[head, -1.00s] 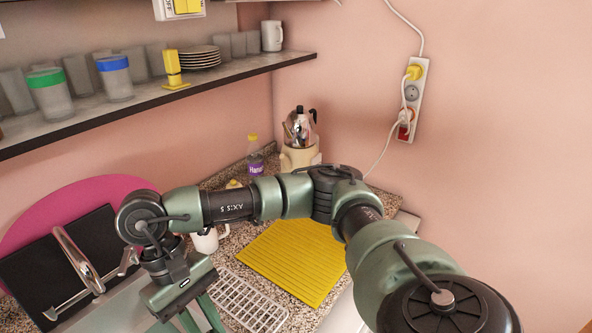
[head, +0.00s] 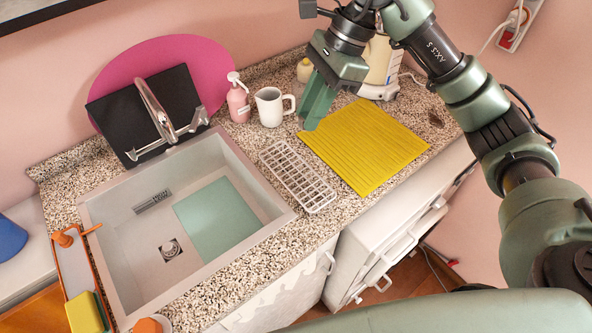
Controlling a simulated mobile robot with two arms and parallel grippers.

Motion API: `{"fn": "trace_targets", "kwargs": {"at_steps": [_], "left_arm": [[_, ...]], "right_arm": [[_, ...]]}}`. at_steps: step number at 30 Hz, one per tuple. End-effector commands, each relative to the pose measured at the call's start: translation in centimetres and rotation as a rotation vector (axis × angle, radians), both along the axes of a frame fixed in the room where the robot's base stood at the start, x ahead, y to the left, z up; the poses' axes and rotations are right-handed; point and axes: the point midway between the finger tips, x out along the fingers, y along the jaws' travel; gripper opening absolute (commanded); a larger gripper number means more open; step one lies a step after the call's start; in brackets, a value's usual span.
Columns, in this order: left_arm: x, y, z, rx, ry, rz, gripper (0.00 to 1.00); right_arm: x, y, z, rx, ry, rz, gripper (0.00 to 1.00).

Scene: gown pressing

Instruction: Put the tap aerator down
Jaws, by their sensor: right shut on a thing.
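My right gripper (head: 313,108) points down above the counter, close to the left corner of the yellow ribbed mat (head: 366,146) and to the right of the white mug. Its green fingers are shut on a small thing. The tap aerator itself cannot be made out; the fingers hide what they hold. The chrome tap (head: 160,112) stands behind the sink (head: 112,225). My left gripper is not in view.
A white mug (head: 270,107) and a pink soap bottle (head: 238,100) stand behind a white rack (head: 298,177). A cream appliance (head: 379,68) stands behind the mat. The mat's top looks clear. An orange-rimmed tray (head: 75,270) lies left of the sink.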

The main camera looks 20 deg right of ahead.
Motion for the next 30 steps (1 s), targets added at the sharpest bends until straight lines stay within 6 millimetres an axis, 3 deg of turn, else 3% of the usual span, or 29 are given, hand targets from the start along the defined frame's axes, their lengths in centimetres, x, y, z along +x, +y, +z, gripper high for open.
{"fn": "trace_targets", "kwargs": {"at_steps": [4, 7, 21, 24, 30], "left_arm": [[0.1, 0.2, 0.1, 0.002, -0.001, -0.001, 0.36], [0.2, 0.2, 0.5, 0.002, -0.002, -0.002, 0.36], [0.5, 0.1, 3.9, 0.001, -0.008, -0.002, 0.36], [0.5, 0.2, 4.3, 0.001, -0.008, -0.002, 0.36], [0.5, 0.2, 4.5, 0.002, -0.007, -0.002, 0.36]], "right_arm": [[0.6, -0.2, 0.7, 0.000, 0.001, -0.101, 0.00], [0.6, -0.2, -0.3, -0.001, 0.006, -0.125, 0.00], [0.5, -0.2, -11.9, -0.001, 0.008, -0.125, 0.00], [0.5, -0.3, -13.6, -0.002, 0.005, -0.125, 0.00], [0.6, -0.2, -15.2, -0.001, 0.003, -0.123, 0.00]]}}
